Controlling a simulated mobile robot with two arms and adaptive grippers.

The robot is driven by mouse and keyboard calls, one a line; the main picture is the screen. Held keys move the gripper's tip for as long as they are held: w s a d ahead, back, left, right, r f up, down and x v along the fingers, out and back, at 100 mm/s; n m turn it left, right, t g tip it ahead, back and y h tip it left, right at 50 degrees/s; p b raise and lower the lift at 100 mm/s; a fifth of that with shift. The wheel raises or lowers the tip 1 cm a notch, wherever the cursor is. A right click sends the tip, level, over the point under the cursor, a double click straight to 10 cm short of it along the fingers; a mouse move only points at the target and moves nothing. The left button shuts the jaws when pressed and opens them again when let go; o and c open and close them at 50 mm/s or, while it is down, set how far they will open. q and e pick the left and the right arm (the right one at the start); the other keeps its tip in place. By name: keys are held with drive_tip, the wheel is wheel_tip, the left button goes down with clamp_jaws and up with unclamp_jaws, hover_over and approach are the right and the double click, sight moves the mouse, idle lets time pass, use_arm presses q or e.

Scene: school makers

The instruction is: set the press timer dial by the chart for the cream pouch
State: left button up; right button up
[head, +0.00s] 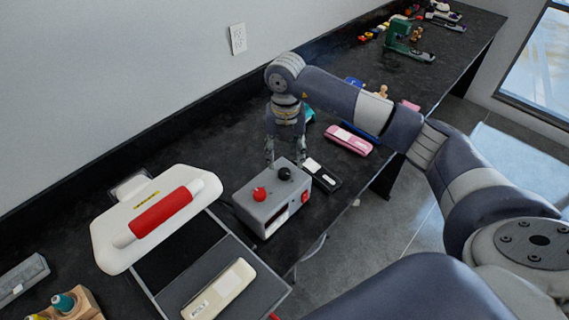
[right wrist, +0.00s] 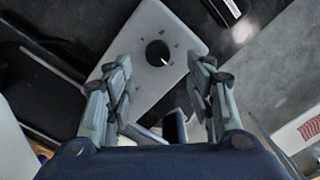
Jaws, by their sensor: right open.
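The grey timer box (head: 262,216) stands on the dark bench with a black dial (head: 285,173), a red knob or button (head: 260,194) and a red switch (head: 305,197). My right gripper (head: 285,162) is open and points down over the dial. In the right wrist view its fingers (right wrist: 162,78) spread to either side of the dial (right wrist: 157,53), which shows between and beyond the tips. A white pointer mark sits at the dial's lower right, with small ticks around it. The cream pouch (head: 222,288) lies on the press's dark lower plate (head: 183,274). I cannot make out a readable chart.
The white press lid (head: 113,232) with its red handle (head: 161,211) stands raised left of the box. A black case (head: 322,176) and a pink case (head: 348,140) lie right of it. A wooden holder (head: 85,303) is front left. The wall runs behind the bench.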

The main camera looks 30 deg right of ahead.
sight(284, 171)
drive_tip(key=f, duration=0.3)
drive_tip(key=shift+w+f+p, duration=0.15)
drive_tip(key=shift+w+p, duration=0.05)
drive_tip(key=shift+p, duration=0.15)
wheel_tip(284, 171, down, 2)
drive_tip(key=shift+f, duration=0.2)
drive_tip(key=shift+w, duration=0.1)
drive_tip(key=c, duration=1.1)
use_arm(q)
drive_tip(key=shift+w+r, duration=0.5)
drive_tip(key=shift+r, duration=0.2)
